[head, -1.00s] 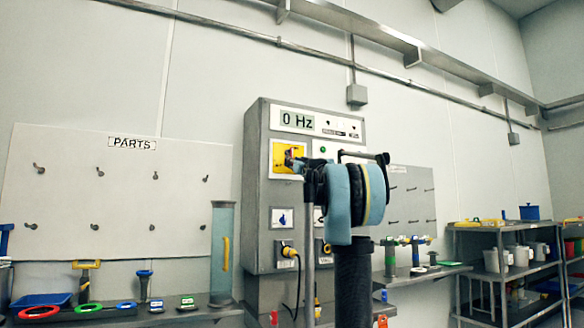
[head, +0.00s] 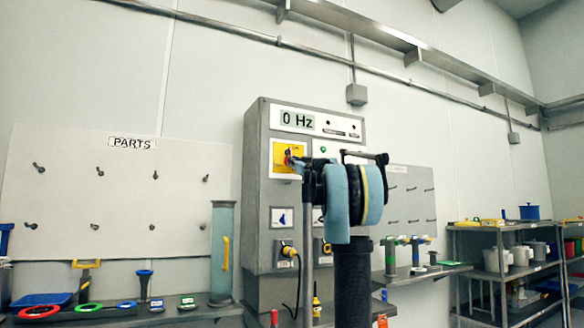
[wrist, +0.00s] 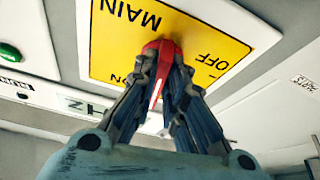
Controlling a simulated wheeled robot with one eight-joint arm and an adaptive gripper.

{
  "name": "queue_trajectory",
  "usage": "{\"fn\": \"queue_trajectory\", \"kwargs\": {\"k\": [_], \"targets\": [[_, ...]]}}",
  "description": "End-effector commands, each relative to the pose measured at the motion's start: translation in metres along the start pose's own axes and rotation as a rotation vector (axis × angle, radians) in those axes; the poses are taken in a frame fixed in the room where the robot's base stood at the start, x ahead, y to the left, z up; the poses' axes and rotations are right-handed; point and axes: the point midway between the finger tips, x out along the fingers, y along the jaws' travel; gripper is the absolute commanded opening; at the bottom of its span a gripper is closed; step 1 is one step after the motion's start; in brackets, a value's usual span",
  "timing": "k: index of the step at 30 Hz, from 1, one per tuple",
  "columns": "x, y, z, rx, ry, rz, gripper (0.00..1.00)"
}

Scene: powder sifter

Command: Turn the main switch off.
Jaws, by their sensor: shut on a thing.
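The main switch is a red handle (head: 288,155) on a yellow plate (head: 279,148), at the upper left of the grey control cabinet. In the wrist view the red handle (wrist: 161,50) is between my gripper's fingers (wrist: 165,75), which are closed around it. The yellow plate (wrist: 115,45) shows MAIN and OFF, with ON partly hidden behind a finger. The handle runs down between the fingers, between the two labels; its exact setting is hard to tell. In the head view my gripper (head: 299,161) is at the plate, and my arm hides part of the cabinet.
The cabinet display (head: 297,121) reads 0 Hz. A green button (wrist: 10,52) is beside the plate in the wrist view. A blue switch (head: 282,217) and a yellow plug (head: 287,250) with a cable are below. Shelves with parts stand on both sides.

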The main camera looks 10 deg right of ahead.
Motion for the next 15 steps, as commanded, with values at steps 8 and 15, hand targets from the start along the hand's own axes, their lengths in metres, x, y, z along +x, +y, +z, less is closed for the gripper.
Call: {"fn": "queue_trajectory", "kwargs": {"k": [8,15], "targets": [[0.0000,0.0028,-0.0001,-0.233,-0.001,-0.096,0.00],[0.0003,0.0038,-0.0003,-0.445,-0.001,-0.184,0.00]]}}
